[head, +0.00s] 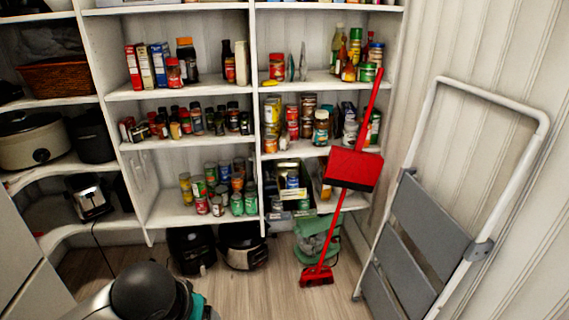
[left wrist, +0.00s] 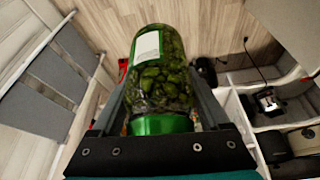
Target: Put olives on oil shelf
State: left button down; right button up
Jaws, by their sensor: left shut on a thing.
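A glass jar of green olives (left wrist: 160,75) with a green lid and a white label fills the middle of the left wrist view. My left gripper (left wrist: 162,95) is shut on it, with one finger on each side of the glass. In the head view only part of my arm shows at the bottom left; the jar and the fingers are out of sight there. The upper right shelf (head: 318,83) holds several oil-like bottles (head: 349,52) at its right end. My right gripper is in neither view.
A red broom and dustpan (head: 352,168) lean in front of the right-hand shelves. A folded step stool (head: 425,235) leans on the right wall. Appliances (head: 243,246) stand on the floor below the shelves. The upper right shelf has some bare front edge.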

aim_at(328, 81)
jog(key=i+j+z, duration=0.15)
jog(key=i, duration=0.25)
jog(key=i+j+z, duration=0.2)
jog(key=i, duration=0.15)
jog(key=i+j+z, duration=0.15)
jog(key=i, duration=0.2)
